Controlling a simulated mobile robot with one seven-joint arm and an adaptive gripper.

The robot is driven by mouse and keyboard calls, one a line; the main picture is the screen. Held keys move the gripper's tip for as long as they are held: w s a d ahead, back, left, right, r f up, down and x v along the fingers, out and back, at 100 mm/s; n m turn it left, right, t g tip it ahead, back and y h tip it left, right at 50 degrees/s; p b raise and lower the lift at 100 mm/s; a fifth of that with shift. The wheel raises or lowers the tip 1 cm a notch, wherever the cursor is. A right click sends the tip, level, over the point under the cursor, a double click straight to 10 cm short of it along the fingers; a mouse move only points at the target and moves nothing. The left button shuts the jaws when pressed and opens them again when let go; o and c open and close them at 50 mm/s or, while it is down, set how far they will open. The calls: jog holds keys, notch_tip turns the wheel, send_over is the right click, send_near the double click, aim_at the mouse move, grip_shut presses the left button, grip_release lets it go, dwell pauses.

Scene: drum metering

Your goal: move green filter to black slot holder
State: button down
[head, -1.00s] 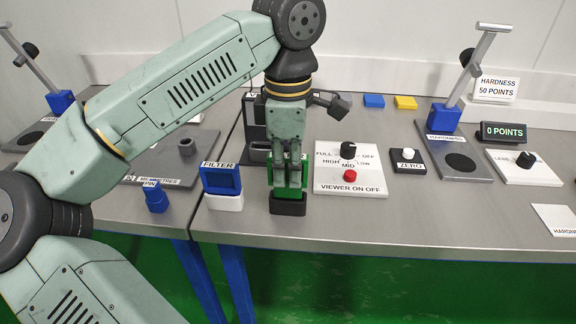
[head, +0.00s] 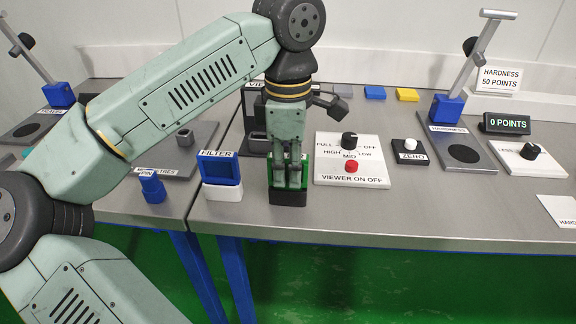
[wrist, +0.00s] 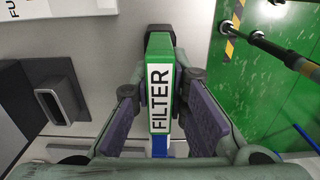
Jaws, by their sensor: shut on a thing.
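The green filter (head: 304,172) is upright at the front of the bench, its lower end at the black slot holder (head: 288,198). My gripper (head: 289,180) points down and is shut on the filter. In the wrist view the filter's white FILTER label (wrist: 160,97) faces up between my gripper's pads (wrist: 160,122). The black holder shows directly beneath the green filter in the head view. How deep the filter sits in the slot is hidden by my fingers.
A blue filter (head: 221,171) in a white holder (head: 222,194) stands just left. The white viewer control panel (head: 352,150) with black knob and red button is close on the right. The bench's front edge is close. A dark viewer (head: 254,120) stands behind.

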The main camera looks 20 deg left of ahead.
jog(key=shift+f, duration=0.2)
jog(key=c, duration=1.5)
grip_release()
jog(key=shift+r, duration=3.8)
